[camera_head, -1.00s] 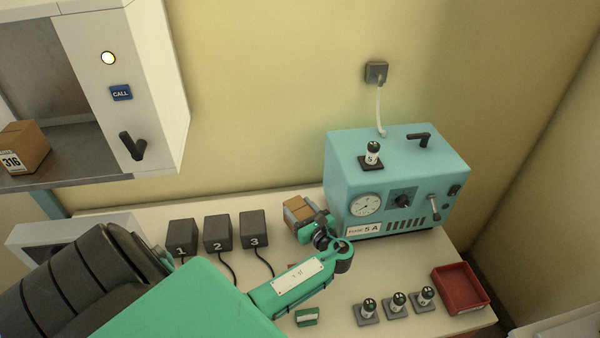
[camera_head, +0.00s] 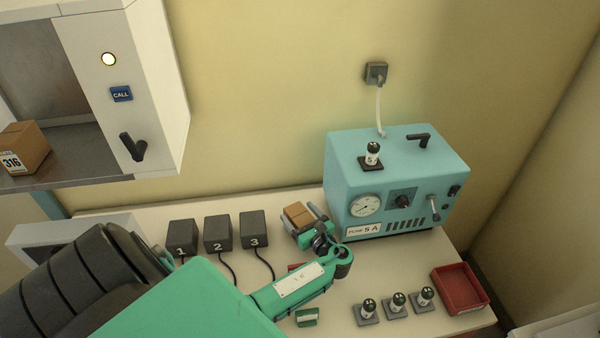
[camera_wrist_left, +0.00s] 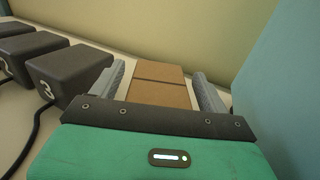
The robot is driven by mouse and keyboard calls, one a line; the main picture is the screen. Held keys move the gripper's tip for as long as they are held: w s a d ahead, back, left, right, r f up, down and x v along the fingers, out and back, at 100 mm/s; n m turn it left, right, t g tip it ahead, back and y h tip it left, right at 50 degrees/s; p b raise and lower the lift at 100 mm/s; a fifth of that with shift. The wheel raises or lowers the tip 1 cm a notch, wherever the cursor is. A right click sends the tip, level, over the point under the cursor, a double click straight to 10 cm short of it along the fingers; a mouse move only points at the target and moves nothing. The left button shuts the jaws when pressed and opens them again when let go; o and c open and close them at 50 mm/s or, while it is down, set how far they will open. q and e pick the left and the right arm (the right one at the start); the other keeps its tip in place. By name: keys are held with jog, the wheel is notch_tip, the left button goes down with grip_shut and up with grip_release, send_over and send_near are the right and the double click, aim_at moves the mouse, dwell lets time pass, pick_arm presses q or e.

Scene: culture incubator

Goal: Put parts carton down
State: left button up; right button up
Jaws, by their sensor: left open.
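The parts carton (camera_head: 298,214) is a small brown box on the white bench near the wall, between the black block marked 3 and the teal pump. It also shows in the left wrist view (camera_wrist_left: 158,85), with a seam across its top. My left gripper (camera_head: 305,222) is open around the carton. In the left wrist view its two grey fingers (camera_wrist_left: 158,88) stand on either side of the carton, with a gap visible at the right finger. The carton's underside is hidden. My right gripper is not in view.
Black blocks marked 1, 2 and 3 (camera_head: 253,230) with cables stand left of the carton. The teal pump (camera_head: 395,185) stands close on the right. Small bottles (camera_head: 398,302) and a red tray (camera_head: 460,288) are at the front right. Carton 316 (camera_head: 25,147) sits in the upper-left hatch.

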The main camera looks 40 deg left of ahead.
pick_arm(q)
jog(key=shift+d+r, duration=0.15)
jog(key=shift+d, duration=0.05)
jog(key=p+v, duration=0.2)
jog(key=v, duration=0.4)
jog(key=shift+s+d+r, duration=0.1)
jog(key=shift+d, duration=0.05)
jog(key=shift+s+d, duration=0.1)
jog(key=shift+d, duration=0.25)
